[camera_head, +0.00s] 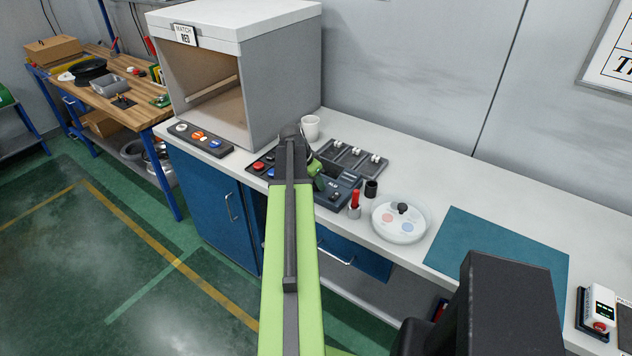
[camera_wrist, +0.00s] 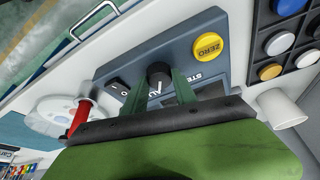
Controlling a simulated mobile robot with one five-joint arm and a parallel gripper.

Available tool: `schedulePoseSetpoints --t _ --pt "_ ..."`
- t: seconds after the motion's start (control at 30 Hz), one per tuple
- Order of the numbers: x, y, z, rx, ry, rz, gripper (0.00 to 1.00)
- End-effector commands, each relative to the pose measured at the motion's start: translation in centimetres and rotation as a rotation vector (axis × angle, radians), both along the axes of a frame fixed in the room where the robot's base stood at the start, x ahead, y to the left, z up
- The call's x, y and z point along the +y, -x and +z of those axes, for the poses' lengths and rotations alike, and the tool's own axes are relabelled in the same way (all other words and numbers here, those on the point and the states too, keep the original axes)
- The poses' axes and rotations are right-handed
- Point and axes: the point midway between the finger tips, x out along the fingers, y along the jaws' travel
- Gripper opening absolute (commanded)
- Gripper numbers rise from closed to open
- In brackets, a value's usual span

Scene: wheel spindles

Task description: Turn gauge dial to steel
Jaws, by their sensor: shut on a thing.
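The gauge (camera_head: 338,198) is a dark blue-grey box on the white bench, partly hidden behind my arm in the head view. In the wrist view its panel (camera_wrist: 130,62) shows a yellow ZERO button (camera_wrist: 208,47), a black round dial (camera_wrist: 159,72) and a partly covered label beginning "STE". Letters that look like "ALU" show between my fingers. My gripper (camera_wrist: 161,88) has its two green fingers on either side of the dial and is shut on it. In the head view my gripper (camera_head: 318,172) is over the gauge. I cannot make out the dial's pointer.
A red-topped marker (camera_head: 355,203), a black cup (camera_head: 371,188) and a round white tray (camera_head: 400,222) stand right of the gauge. A white cup (camera_head: 310,127) and a dark rack (camera_head: 350,158) are behind. A button panel (camera_head: 262,165) is at left. The blue mat (camera_head: 495,252) is clear.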

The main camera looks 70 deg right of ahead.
Motion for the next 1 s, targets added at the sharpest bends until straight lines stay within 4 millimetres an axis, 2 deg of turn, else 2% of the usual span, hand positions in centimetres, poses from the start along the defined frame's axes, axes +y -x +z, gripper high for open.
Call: schedulePoseSetpoints --t 0.37,1.0 --pt "0.20 0.31 -0.03 0.001 -0.002 0.159 0.00" --pt "0.12 0.62 -0.04 0.001 -0.001 0.742 0.00"
